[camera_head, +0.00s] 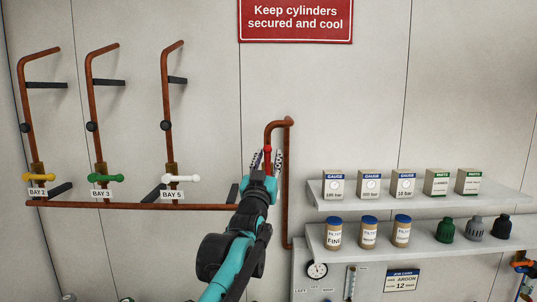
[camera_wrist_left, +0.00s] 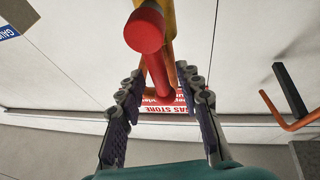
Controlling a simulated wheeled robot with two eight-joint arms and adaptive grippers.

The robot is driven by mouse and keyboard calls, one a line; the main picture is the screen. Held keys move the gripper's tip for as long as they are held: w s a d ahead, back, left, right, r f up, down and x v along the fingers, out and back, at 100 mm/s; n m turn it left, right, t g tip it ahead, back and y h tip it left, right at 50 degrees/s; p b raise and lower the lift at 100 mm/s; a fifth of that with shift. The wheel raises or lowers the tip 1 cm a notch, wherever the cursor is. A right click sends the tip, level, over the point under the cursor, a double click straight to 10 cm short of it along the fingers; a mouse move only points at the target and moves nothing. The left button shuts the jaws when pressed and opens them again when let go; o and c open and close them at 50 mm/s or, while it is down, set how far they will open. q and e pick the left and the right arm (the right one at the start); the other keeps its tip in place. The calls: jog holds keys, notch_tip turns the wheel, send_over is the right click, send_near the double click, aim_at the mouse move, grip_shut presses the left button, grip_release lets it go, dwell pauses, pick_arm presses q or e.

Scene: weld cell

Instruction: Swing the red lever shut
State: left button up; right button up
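The red lever shows as a small red tip (camera_head: 267,149) at my left gripper in the head view, in front of a copper pipe bend. In the left wrist view its red round end (camera_wrist_left: 146,31) is large at the top centre, in front of a brass-coloured body. My left gripper (camera_head: 265,160) is raised at this pipe. In the left wrist view the fingers of my left gripper (camera_wrist_left: 163,103) stand apart, with the lever's end above the gap. I cannot tell whether they touch it. My arm and gripper hide most of the valve. My right gripper is not in view.
Yellow (camera_head: 39,177), green (camera_head: 105,178) and white (camera_head: 181,178) valve handles sit on copper pipes at the left. A shelf (camera_head: 490,190) with boxes and a lower shelf (camera_head: 470,243) with jars stand at the right. A vertical copper pipe (camera_head: 287,190) is close to my left gripper.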

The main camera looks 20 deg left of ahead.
pick_arm(q)
jog(key=shift+w+a, duration=0.15)
jog(key=shift+a, duration=0.05)
jog(key=shift+d, duration=0.1)
grip_shut()
jog(key=s+a+f+n+g+y+b, duration=0.1)
jog(key=a+f+n+g+y, duration=0.2)
jog(key=n, duration=0.9)
jog(key=a+f+n+g+y+b, duration=0.1)
jog(key=a+f+n+g+y, duration=0.2)
jog(key=n+y, duration=0.4)
jog(key=shift+s+n+g+y+b, duration=0.3)
jog(key=shift+s+n+g+b, duration=0.15)
jog(key=shift+n, duration=2.85)
jog(key=shift+f, duration=0.15)
